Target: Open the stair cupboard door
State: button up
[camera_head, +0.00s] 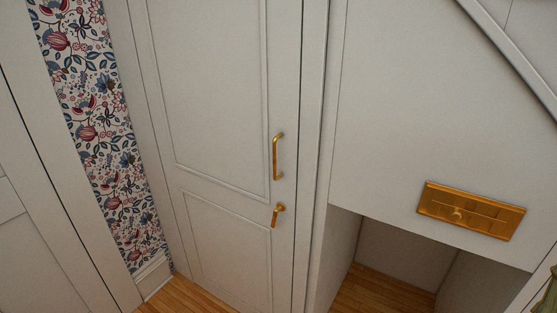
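The stair cupboard door (222,110) is a tall pale panelled door in the middle of the head view. It looks closed in its frame. A brass bar handle (276,157) stands upright near its right edge. A smaller brass lever or latch (278,214) sits below the bar, with its arm pointing down. My gripper does not show in this view, so its place relative to the door cannot be seen.
Floral wallpaper (95,130) and another pale panelled surface (20,220) lie to the left. To the right, a brass plate (470,211) is on a white panel above an open recess (385,265). Wooden floor (185,294) shows at the bottom.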

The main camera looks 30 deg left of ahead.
aim_at(222, 79)
jog(key=k, duration=1.05)
jog(key=u, duration=1.65)
jog(key=i, duration=0.5)
